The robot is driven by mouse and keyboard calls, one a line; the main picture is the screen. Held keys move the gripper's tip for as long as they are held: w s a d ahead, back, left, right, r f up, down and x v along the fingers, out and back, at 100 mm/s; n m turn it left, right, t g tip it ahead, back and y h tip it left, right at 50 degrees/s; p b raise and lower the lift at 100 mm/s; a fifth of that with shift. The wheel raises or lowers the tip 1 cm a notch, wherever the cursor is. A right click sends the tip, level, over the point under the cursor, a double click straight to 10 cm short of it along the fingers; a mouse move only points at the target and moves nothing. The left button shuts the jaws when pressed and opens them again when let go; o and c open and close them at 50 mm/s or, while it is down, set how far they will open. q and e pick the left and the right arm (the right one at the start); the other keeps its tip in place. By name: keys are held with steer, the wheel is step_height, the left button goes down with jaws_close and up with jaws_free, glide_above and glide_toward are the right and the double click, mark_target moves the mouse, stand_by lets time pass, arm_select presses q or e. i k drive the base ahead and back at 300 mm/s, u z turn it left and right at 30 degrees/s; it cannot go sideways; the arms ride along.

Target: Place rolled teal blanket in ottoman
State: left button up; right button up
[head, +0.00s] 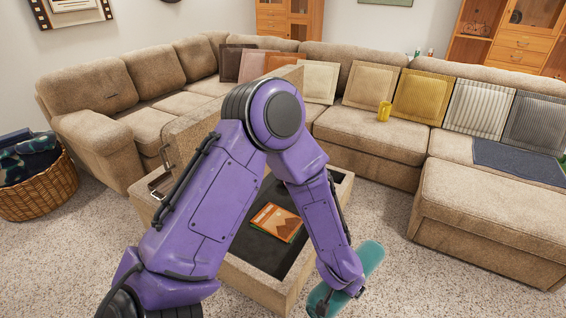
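The rolled teal blanket (372,258) shows at the lower middle right of the head view as a smooth, slanted roll. My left gripper (350,288) is closed around its middle, and its ends show on both sides. The ottoman (250,284) stands open in the centre, its raised lid partly hidden behind my purple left arm. The blanket appears just outside the ottoman's right front edge; its height above the floor is hard to tell. My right gripper is not in view.
An orange-covered book (276,222) lies on the ottoman's dark inner floor. A beige sectional sofa (370,134) with several cushions wraps behind. A wicker basket (40,191) with dark blankets stands at left. Carpet (385,225) is clear at right.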

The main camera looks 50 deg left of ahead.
mark_target(259, 249)
steer(key=z, duration=0.05)
steer(key=i, duration=2.35)
steer(key=u, duration=2.6)
steer(key=i, duration=0.5)
steer(key=z, duration=0.05)
